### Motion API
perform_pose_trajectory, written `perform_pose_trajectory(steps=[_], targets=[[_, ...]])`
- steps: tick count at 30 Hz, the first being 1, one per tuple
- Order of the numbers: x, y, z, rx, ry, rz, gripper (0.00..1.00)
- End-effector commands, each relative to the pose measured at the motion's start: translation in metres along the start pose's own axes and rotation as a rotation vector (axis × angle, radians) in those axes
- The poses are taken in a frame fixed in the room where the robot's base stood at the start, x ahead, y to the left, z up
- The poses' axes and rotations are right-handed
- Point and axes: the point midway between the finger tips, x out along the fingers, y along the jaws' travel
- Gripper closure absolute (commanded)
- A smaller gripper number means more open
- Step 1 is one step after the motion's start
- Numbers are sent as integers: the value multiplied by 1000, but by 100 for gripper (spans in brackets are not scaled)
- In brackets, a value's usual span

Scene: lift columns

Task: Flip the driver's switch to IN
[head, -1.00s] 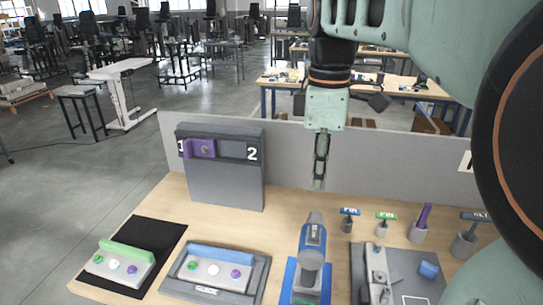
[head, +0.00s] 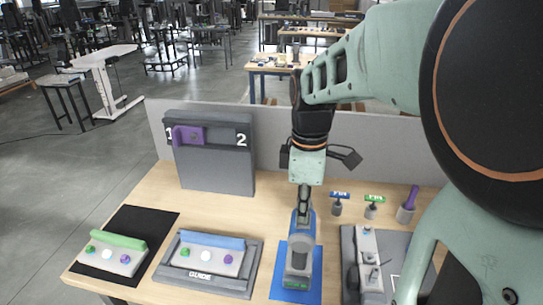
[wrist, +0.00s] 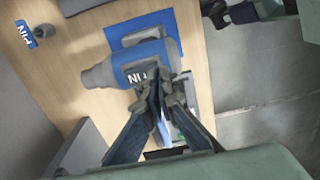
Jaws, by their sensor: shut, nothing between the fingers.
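The driver (head: 298,262), a grey and blue tool, stands on a blue mat (head: 314,275) at the front middle of the table. In the wrist view the driver (wrist: 107,75) lies across the upper middle, with a white "IN" label (wrist: 136,77) on its side. My gripper (head: 303,214) is shut and empty, pointing down at the driver's upper part. In the wrist view my gripper's fingertips (wrist: 160,82) are beside the label and overlap the driver. I cannot tell whether they touch it. The switch itself is not clear; the fingers hide part of that area.
A grey board (head: 214,165) with a purple slider stands at the back left. A grey fixture (head: 367,265) is right of the driver. Small tagged posts (head: 337,207) stand behind it.

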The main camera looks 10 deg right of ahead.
Motion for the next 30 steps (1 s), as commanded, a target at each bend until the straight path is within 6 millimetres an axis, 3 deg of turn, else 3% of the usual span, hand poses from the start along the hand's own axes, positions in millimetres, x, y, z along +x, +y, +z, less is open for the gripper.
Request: perform_pose_trajectory(steps=[13, 30], targets=[[12, -2, 0, -2, 0, 74, 100], [0, 9, 0, 0, -1, 73, 100]])
